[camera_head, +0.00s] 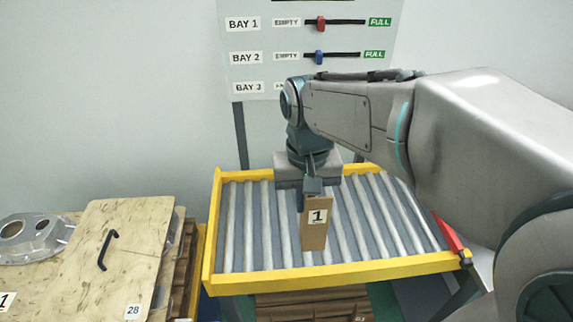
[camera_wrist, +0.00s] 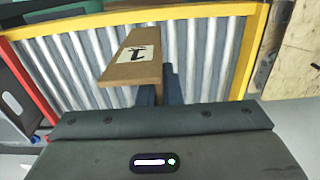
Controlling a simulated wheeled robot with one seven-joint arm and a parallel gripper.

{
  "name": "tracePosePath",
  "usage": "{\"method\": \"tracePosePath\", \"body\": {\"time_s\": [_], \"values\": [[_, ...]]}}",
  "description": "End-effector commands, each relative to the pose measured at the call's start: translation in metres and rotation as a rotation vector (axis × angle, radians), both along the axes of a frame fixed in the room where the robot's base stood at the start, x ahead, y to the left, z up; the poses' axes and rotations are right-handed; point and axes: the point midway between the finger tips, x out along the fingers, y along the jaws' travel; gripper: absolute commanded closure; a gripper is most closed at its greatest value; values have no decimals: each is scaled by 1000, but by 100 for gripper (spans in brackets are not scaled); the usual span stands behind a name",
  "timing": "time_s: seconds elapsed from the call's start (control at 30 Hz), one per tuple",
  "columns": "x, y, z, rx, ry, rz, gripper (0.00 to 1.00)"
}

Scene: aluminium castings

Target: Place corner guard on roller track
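The corner guard (camera_head: 314,232) is a brown angled board with a white label marked 1. My gripper (camera_head: 312,192) is closed around its upper part and holds it upright over the roller track. In the wrist view the guard (camera_wrist: 132,74) sits between the dark fingers (camera_wrist: 158,88), whose tips are partly hidden. The roller track (camera_head: 240,230) has grey rollers in a yellow frame; it also fills the back of the wrist view (camera_wrist: 205,65). I cannot tell whether the guard's lower end touches the rollers.
A wooden board (camera_head: 125,250) with a black handle and label 28 lies at the left, beside a metal casting (camera_head: 35,238). A bay sign (camera_head: 305,50) with sliders stands behind the track. A red part (camera_head: 452,238) is at the track's right end. Rollers either side of the guard are clear.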

Motion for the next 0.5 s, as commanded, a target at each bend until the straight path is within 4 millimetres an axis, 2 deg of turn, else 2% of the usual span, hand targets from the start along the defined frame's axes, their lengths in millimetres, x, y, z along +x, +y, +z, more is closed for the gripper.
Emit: {"method": "tracePosePath", "body": {"time_s": [0.3, 0.5], "values": [[56, 3, -32, -1, 3, -2, 100], [82, 4, -48, 0, 1, -4, 100]]}}
